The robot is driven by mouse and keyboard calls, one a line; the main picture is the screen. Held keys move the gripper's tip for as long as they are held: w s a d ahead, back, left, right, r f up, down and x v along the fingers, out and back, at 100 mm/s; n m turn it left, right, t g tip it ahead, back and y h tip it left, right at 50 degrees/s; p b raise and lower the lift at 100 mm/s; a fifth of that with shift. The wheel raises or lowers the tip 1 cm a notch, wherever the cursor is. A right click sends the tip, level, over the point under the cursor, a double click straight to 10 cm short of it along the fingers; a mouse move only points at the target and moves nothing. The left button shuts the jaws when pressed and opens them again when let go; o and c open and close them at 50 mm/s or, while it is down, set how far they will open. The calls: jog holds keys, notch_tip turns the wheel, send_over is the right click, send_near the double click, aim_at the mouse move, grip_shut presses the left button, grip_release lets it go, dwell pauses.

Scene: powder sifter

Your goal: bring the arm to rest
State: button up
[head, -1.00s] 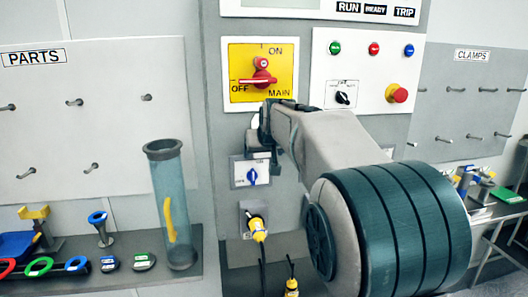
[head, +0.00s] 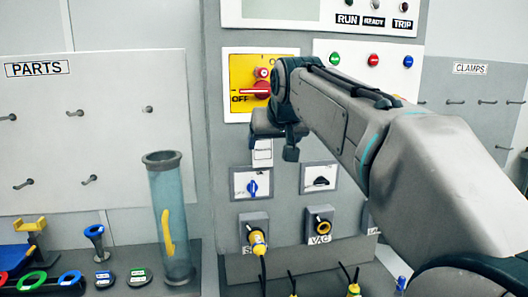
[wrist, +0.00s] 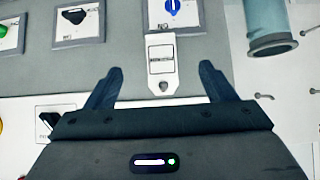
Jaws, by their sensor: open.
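My gripper (head: 277,143) is in front of the grey panel, just below the yellow main switch plate (head: 240,70). My arm comes in from the right and hides part of that plate. In the wrist view my gripper (wrist: 160,84) has its two dark fingers apart with nothing held between them. A white plate with a hole (wrist: 162,82) shows beyond the gap, fixed on the panel. The red switch handle (head: 258,90) points toward OFF, its right part hidden by my gripper.
A clear tube (head: 170,215) with a yellow piece inside stands on the left shelf among coloured rings. Blue (head: 252,187) and black (head: 320,182) knobs and a yellow plug (head: 257,240) sit below my gripper. Pegboards flank the panel.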

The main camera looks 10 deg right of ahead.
jog(key=s+f+g, duration=0.6)
jog(key=s+f, duration=2)
jog(key=f, duration=0.3)
jog(key=shift+f, duration=0.15)
dwell(0.7)
